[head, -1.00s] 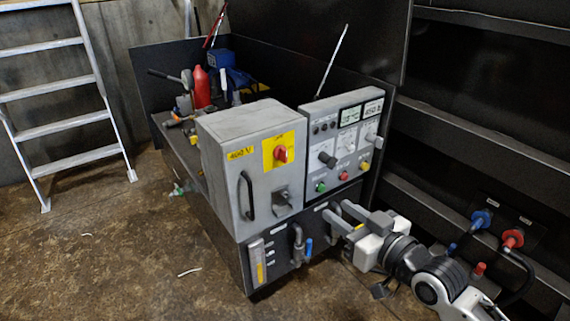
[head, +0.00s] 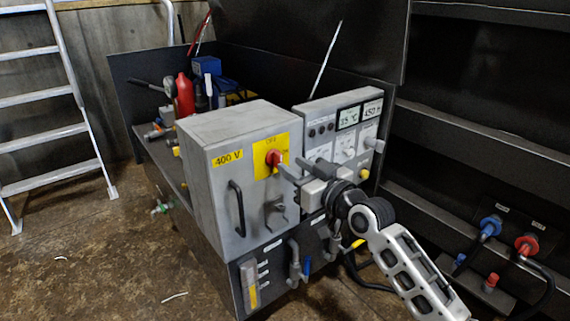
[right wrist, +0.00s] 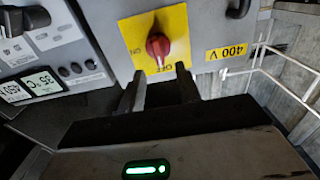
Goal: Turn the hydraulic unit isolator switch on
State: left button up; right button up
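The isolator switch is a red rotary knob (head: 273,158) on a yellow plate (head: 262,172) on the front of the grey 400 V cabinet (head: 222,190). In the right wrist view, the red knob (right wrist: 158,45) appears upside down, and its light mark seems to point to the OFF label. My right gripper (head: 292,167) is just in front of the knob, to its lower right. In the right wrist view its two fingers (right wrist: 158,85) are apart and empty, with the knob beyond their tips. No contact shows. My left gripper is out of view.
A control panel (head: 348,112) with displays and knobs stands right of the cabinet, partly behind my right gripper. The cabinet's black handle (head: 237,208) and grey latch (head: 275,217) lie below the switch. Hose couplings (head: 490,226) are at the right.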

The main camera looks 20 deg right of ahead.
aim_at(281, 158)
jog(key=x, duration=0.2)
jog(key=shift+w+a, duration=0.1)
jog(key=shift+w, duration=0.25)
jog(key=shift+w+a+b, duration=0.25)
jog(key=shift+w+b, duration=0.05)
jog(key=shift+w, duration=0.3)
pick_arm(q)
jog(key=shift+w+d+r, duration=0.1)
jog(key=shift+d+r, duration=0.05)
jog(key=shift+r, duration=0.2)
pick_arm(e)
grip_shut()
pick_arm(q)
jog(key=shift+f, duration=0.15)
